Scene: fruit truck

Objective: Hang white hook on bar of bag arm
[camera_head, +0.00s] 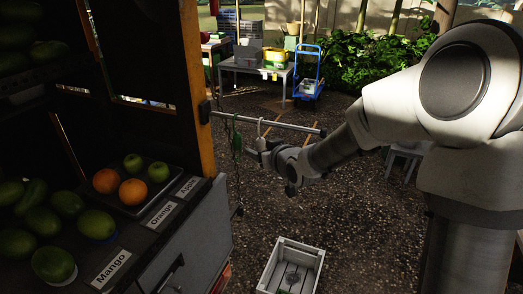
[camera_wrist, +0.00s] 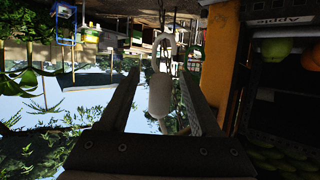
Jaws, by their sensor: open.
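The metal bar (camera_head: 290,126) of the bag arm sticks out to the right from the truck's orange post. The white hook (camera_head: 261,127) is at the middle of the bar, its curved top at bar height and seeming to loop over it. My gripper (camera_head: 264,150) is just below the bar, at the hook's lower part. In the wrist view, my gripper (camera_wrist: 160,85) is open, with one finger on each side of the hook's thick white body (camera_wrist: 160,95). There is a gap to each finger. The bar cannot be made out clearly in the wrist view.
A green item and chain (camera_head: 237,140) hang from the bar left of the hook. The orange post (camera_head: 196,90) and fruit shelf with a metal tray (camera_head: 155,190) stand left. A pale crate (camera_head: 291,266) is on the ground below. The gravel between is clear.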

